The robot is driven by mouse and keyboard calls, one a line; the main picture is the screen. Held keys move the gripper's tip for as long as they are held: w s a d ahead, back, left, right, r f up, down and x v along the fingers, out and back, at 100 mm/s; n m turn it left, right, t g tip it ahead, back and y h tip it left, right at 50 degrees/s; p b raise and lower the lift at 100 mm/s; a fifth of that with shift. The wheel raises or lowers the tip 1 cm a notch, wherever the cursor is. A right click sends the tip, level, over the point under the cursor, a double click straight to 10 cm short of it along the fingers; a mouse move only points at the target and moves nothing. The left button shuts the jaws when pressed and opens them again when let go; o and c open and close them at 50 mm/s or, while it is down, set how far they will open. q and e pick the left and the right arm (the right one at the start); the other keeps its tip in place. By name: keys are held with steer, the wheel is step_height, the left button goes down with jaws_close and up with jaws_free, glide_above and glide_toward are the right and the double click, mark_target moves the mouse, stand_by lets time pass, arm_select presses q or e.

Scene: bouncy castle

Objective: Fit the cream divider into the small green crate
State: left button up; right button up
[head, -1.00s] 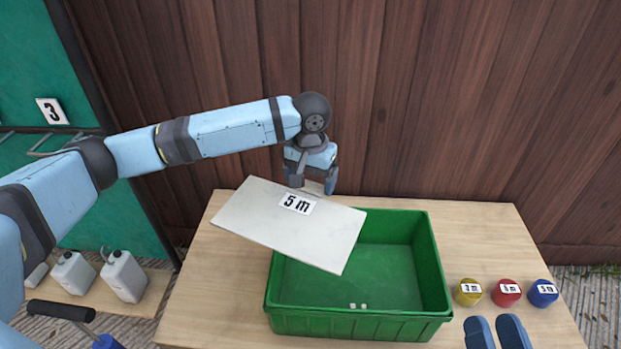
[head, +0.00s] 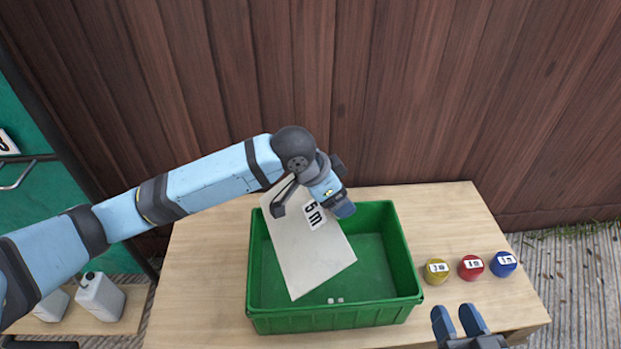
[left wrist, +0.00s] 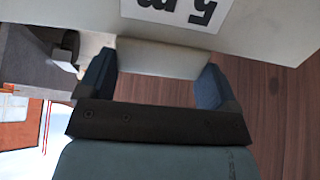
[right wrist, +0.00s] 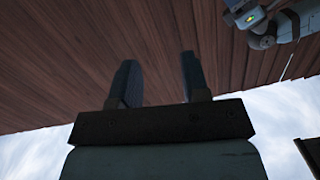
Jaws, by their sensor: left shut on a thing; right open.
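The cream divider (head: 305,250) is a flat board with a "5 m" label. It is tilted above the small green crate (head: 385,316), over its left part; I cannot tell whether it touches the crate. My left gripper (head: 308,203) is shut on the divider's upper end. In the left wrist view the divider (left wrist: 270,25) runs between the fingers (left wrist: 160,75), with its label close by.
Yellow (head: 437,271), red (head: 471,267) and blue (head: 503,264) round labelled things stand on the wooden table (head: 200,270) right of the crate. White canisters (head: 100,296) stand on a lower surface at left. A wooden wall (head: 420,100) closes off the back.

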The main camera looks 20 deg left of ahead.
mark_target(307, 220)
arm_select(q)
steer(key=d+m+h, duration=0.1)
steer(key=r+m+h+p, duration=0.1)
steer(key=h, duration=0.1)
steer(key=d+r+m+h+p, duration=0.1)
steer(key=shift+s+d+r+g+h, duration=0.2)
steer(key=shift+s+d+g+h, duration=0.1)
steer(key=shift+d+h, duration=0.1)
step_height(307, 220, up, 2)
steer(key=m+h+p, duration=0.2)
steer(key=h, duration=0.2)
steer(key=shift+a+r+p, duration=0.1)
steer(key=shift+r+p, duration=0.05)
steer(key=shift+p, duration=0.2)
steer(key=a+n+t+h+p, duration=0.1)
steer(key=a+t+h+p, duration=0.1)
steer(key=a, duration=0.1)
steer(key=shift+a, duration=0.15)
steer(key=shift+a+f+n+t+h, duration=0.2)
steer(key=shift+a+n+t+h, duration=0.2)
steer(key=shift+a+n+t, duration=0.15)
steer(key=shift+f, duration=0.5)
steer(key=shift+f+b, duration=0.75)
steer(key=shift+f, duration=2.2)
arm_select(e)
steer(key=s+d+f+g+h, duration=0.3)
steer(key=d+f, duration=0.1)
steer(key=f, duration=0.3)
steer(key=shift+g, duration=0.4)
